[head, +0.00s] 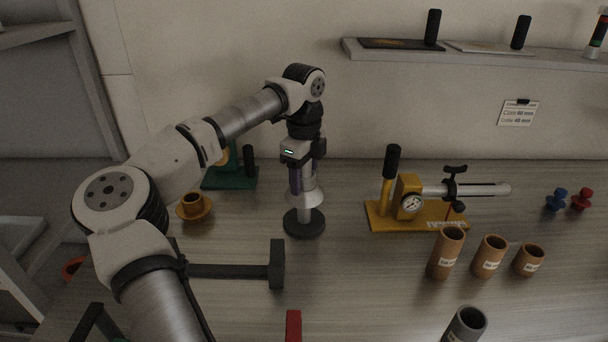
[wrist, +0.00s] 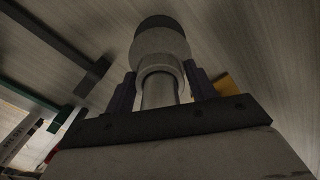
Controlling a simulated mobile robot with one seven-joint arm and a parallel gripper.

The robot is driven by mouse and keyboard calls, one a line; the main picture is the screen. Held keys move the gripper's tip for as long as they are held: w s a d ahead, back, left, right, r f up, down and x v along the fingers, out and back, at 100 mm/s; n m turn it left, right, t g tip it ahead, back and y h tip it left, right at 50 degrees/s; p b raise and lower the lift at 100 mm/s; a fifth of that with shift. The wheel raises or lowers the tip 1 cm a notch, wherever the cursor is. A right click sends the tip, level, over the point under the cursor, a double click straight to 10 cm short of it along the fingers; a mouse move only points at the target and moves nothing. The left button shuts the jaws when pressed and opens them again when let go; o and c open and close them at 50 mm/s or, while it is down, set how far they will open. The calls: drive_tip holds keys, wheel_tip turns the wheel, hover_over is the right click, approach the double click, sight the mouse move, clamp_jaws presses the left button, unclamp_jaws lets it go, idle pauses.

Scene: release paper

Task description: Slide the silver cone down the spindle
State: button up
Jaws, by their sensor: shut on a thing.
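The silver cone (head: 312,199) sits around an upright spindle on a round black base (head: 304,224), left of the table's middle. My gripper (head: 304,188) points down from above, its purple-grey fingers on either side of the cone's upper collar. In the wrist view my gripper (wrist: 160,87) is shut on the collar, and the cone's pale wide part (wrist: 160,46) shows beyond the fingertips. The metal spindle (wrist: 158,94) shows between the fingers. The black base (wrist: 160,22) lies past the cone.
A yellow press with a gauge (head: 410,204) stands to the right. Several brown tubes (head: 489,257) stand at the front right. A yellow flanged piece (head: 194,208) and a green stand (head: 230,181) are at the left. A dark bar fixture (head: 232,271) lies in front.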

drive_tip(key=shift+r+p, duration=4)
drive_tip(key=shift+r, duration=2.1)
drive_tip(key=shift+f, duration=0.15)
drive_tip(key=shift+f+b, duration=0.35)
wheel_tip(320, 180, down, 8)
drive_tip(key=b, duration=0.5)
drive_tip(key=shift+r, duration=0.15)
idle(0.4)
